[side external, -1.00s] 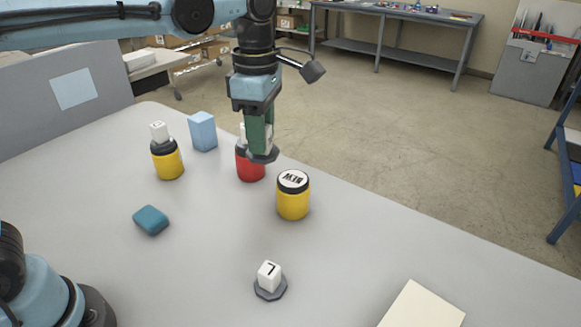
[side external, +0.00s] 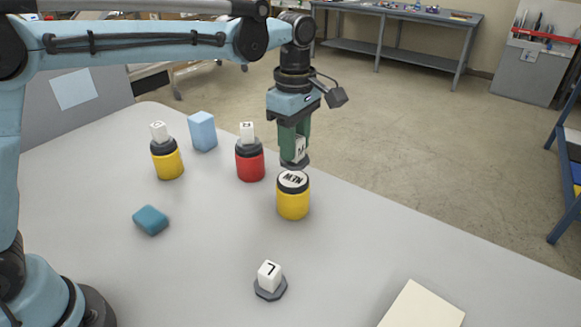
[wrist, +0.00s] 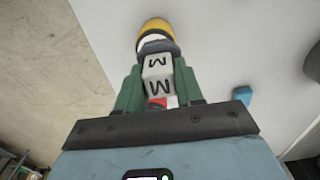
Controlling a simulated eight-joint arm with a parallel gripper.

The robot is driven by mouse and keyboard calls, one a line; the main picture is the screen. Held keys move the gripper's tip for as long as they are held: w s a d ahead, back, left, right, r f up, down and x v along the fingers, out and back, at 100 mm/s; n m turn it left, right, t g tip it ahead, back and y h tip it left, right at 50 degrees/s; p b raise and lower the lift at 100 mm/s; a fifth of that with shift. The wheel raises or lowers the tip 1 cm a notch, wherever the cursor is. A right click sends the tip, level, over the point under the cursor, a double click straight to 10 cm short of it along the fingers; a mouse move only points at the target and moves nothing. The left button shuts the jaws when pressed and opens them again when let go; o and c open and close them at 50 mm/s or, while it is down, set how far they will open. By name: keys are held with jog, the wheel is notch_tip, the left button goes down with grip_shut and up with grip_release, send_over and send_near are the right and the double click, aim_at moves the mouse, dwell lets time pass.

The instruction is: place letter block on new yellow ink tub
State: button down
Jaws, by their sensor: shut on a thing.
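The yellow ink tub (side external: 293,203) with a dark rim and a white lid marked NEW stands upright on the table, right of centre in the side view. Its yellow rim shows at the top of the wrist view (wrist: 157,25). My gripper (side external: 294,153) is shut on a white letter block (side external: 300,150) with a dark disc-shaped base. The block shows an M between the green fingers in the wrist view (wrist: 157,68). The block's base is just above the lid, towards its far side in the side view; I cannot tell whether they touch.
A red tub (side external: 250,167) and another yellow tub (side external: 168,164) each carry a letter block. A blue block (side external: 203,131), a teal block (side external: 151,220), an L block (side external: 269,276) and a cream sheet (side external: 424,308) are on the table. The table's front middle is mostly clear.

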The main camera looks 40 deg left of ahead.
jog(key=shift+w+a+f, duration=0.4)
jog(key=shift+w+a, duration=0.05)
jog(key=shift+f, duration=2)
jog(key=shift+f, duration=0.1)
jog(key=c, duration=0.7)
grip_release()
